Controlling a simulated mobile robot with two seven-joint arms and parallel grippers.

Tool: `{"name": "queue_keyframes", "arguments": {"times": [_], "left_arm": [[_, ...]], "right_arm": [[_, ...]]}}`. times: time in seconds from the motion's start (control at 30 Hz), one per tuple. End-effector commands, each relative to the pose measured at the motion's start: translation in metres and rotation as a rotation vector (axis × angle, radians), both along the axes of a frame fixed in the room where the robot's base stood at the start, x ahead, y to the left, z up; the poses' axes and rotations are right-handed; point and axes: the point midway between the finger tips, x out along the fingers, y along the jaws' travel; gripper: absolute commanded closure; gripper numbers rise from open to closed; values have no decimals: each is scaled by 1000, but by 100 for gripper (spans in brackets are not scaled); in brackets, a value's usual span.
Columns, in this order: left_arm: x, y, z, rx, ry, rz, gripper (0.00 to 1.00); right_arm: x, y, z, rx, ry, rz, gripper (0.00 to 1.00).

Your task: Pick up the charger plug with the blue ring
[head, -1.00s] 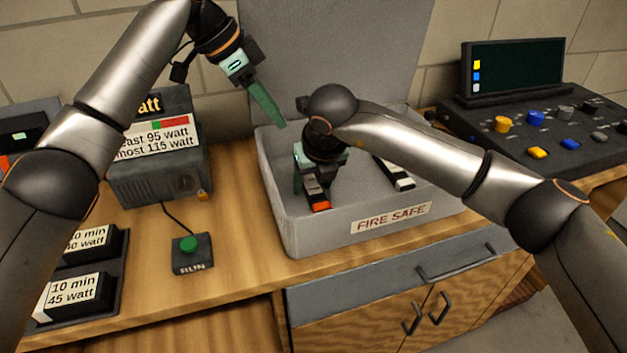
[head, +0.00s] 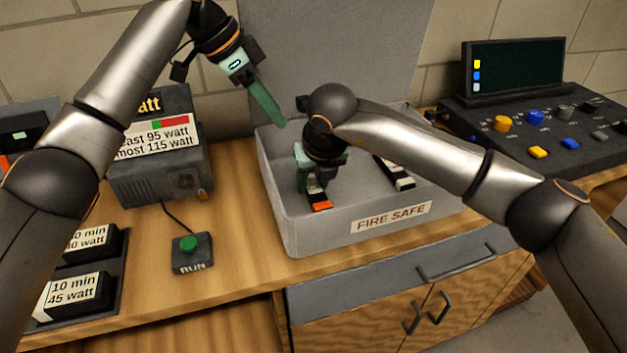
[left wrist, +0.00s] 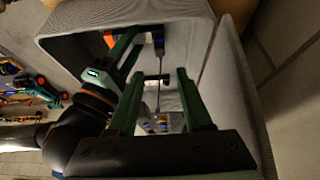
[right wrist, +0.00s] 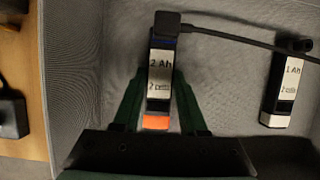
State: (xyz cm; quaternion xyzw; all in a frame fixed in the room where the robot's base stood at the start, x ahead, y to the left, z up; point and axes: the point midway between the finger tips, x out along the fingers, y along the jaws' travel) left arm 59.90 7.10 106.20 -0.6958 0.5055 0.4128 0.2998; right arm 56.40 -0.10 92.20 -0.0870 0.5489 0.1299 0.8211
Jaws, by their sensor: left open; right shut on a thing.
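A black charger plug (right wrist: 168,24) with a thin dark cable sits on the far end of a battery marked 2 Ah (right wrist: 158,75). A dark bluish band shows where they meet. The battery has an orange end (head: 320,205) in the head view and lies inside the fire-safe box (head: 300,235). My right gripper (head: 312,185) is down in the box, its fingers on either side of this battery, shut on it; in the right wrist view its fingers (right wrist: 159,84) flank the label. My left gripper (head: 282,123) is open and empty above the box.
A 1 Ah battery (right wrist: 283,90) lies to the right in the box. A watt-labelled charger (head: 160,175), a RUN button (head: 188,244) and two labelled blocks (head: 80,295) are to the left. A console (head: 540,120) stands right. The box lid (head: 340,45) is up.

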Motion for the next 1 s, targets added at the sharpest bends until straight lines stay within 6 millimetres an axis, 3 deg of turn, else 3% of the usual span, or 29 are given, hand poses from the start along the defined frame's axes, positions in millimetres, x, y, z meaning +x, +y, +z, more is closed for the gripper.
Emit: {"name": "queue_keyframes", "arguments": {"times": [0.17, 0.27, 0.5, 0.8, 1.0], "left_arm": [[0, 0, 0, 0, 0, 0, 50], [0, 0, -1, -8, -1, -1, 40], [2, 0, -5, -65, -19, -1, 40], [9, -23, -45, -66, -20, -1, 40], [13, -33, -60, -68, -22, 0, 40]], "right_arm": [[0, 0, 0, 0, -1, 0, 100], [0, 0, 0, 0, -1, 0, 100], [0, 0, 1, 0, -1, 0, 100], [0, 0, 1, 0, -1, 0, 100], [0, 0, 1, 0, -1, 0, 100]]}}
